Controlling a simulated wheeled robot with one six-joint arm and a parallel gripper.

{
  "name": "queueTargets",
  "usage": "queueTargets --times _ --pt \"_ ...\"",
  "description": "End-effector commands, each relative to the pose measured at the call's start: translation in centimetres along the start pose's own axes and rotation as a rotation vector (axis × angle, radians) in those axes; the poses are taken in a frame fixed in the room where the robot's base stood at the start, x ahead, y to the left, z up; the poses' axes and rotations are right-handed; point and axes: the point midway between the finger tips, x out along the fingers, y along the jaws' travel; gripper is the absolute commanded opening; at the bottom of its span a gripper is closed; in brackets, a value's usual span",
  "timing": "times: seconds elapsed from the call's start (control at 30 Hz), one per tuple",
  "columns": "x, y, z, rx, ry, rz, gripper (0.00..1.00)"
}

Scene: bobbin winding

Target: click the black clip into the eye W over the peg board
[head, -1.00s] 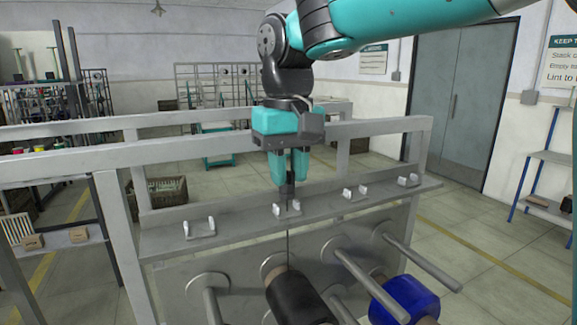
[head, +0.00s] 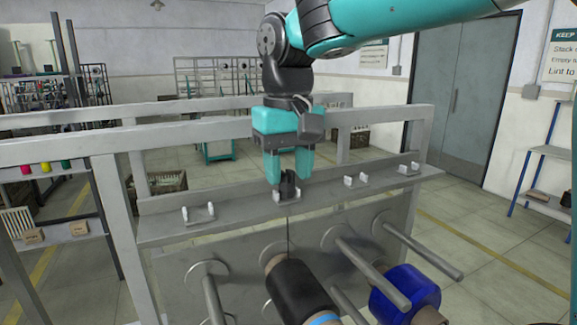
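The black clip (head: 288,186) sits upright between the two pale prongs of the second eye from the left (head: 278,197) on the grey ledge of the peg board. No letter shows on the eyes, so I cannot tell which is W. A dark thread (head: 288,236) runs from the clip down to the black spool (head: 298,292) on a peg. My gripper (head: 289,179) is right above the eye, its teal fingers apart on either side of the clip. A gap shows between the fingers and the clip.
Other eyes stand on the ledge at left (head: 198,213) and right (head: 356,180) (head: 408,169). Bare metal pegs (head: 365,272) stick out below, and a blue spool (head: 404,296) sits at lower right. A grey rail (head: 200,136) crosses behind my gripper.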

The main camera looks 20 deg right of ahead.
Motion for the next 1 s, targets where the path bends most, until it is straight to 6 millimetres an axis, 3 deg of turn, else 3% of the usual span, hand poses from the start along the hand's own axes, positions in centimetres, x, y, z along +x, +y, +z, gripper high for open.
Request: queueTargets --times 0.57,0.77,1.0 --pt "-0.7 0.0 -0.1 0.0 0.002 -0.001 0.54" --pt "-4.4 0.0 -0.1 0.0 0.006 -0.002 0.54" --pt "-10.8 0.0 -0.1 0.0 0.005 -0.001 0.54"
